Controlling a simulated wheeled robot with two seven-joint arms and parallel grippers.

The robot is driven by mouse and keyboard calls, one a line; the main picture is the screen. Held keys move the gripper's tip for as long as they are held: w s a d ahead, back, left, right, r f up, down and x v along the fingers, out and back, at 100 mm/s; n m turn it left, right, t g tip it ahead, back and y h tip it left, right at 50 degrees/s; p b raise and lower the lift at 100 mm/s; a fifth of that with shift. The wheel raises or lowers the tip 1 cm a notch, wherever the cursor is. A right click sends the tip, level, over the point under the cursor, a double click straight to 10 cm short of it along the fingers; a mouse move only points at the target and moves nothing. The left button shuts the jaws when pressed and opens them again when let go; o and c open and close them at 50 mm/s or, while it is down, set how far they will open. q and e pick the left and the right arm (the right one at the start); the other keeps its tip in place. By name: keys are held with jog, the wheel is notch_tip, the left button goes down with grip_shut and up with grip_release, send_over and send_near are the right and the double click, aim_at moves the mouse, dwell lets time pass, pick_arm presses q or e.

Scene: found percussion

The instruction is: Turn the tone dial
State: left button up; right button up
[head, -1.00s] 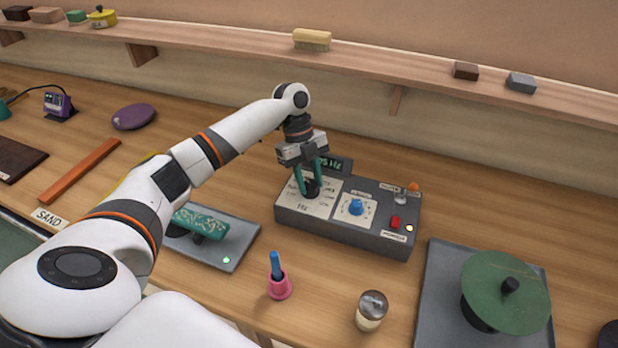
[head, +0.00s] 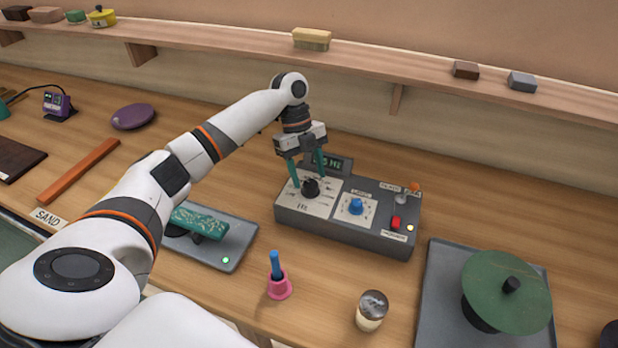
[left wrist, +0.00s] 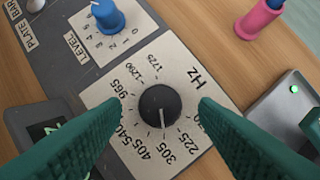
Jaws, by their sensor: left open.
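The tone dial (head: 311,188) is a black knob on a white plate marked Hz, on the left part of a grey control box (head: 345,231). In the left wrist view the dial (left wrist: 160,106) sits between my fingers, with its white pointer line toward the 305 mark. My left gripper (head: 307,179) is open, its green fingers spread on either side of the dial and apart from it. It also shows in the left wrist view (left wrist: 158,112). My right gripper is in neither view.
The box also bears a blue level knob (head: 355,206), a red switch (head: 395,222) and a small display (head: 330,163). A pink holder (head: 279,288), a glass jar (head: 371,309) and a green disc (head: 505,293) stand nearby. A shelf (head: 350,62) runs behind.

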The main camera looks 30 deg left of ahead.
pick_arm(q)
jog(key=b+v, duration=0.1)
jog(key=v, duration=0.9)
jog(key=shift+r, duration=0.1)
